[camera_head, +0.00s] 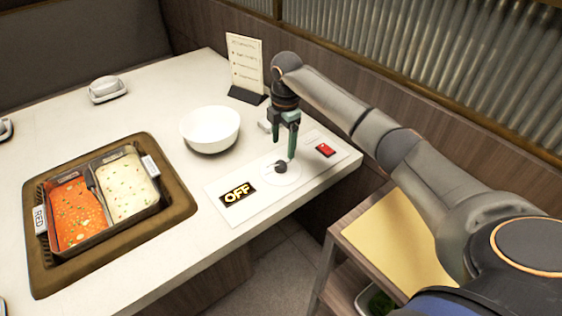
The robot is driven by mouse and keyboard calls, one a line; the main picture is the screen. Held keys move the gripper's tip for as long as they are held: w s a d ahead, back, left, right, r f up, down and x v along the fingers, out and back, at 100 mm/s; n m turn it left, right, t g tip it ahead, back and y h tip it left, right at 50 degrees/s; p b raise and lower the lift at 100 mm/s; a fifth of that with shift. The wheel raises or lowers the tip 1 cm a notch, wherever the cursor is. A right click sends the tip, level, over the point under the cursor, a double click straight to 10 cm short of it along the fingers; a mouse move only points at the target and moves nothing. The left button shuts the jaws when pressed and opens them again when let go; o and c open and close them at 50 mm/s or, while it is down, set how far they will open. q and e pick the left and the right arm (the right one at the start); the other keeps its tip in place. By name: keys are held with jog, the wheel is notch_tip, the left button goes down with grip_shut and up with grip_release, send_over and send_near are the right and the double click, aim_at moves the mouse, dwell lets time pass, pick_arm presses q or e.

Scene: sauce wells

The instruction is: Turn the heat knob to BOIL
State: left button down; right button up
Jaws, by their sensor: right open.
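The heat knob (281,167) is a small dark knob on a round white dial, set in a pale control panel (222,211) at the table's right edge. A black display (238,194) on the panel reads OFF in yellow letters. A red switch (325,150) sits on the panel's right part. My right gripper (284,152) points down just above and behind the knob, its green fingers open. One finger stands close to the knob; I cannot tell whether it touches. My left gripper is out of view.
A two-part pot (107,213) with red and pale broth sits in a brown-rimmed well at left. A white bowl (210,129) stands behind the panel, near a menu stand (245,66). A wooden side cart (390,245) stands at lower right under my arm.

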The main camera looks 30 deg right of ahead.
aim_at(282, 164)
jog(key=f, duration=0.7)
jog(key=shift+w+f+b, duration=0.25)
jog(key=shift+f+b, duration=0.05)
jog(key=shift+b, duration=0.1)
jog(key=shift+c, duration=0.4)
grip_shut()
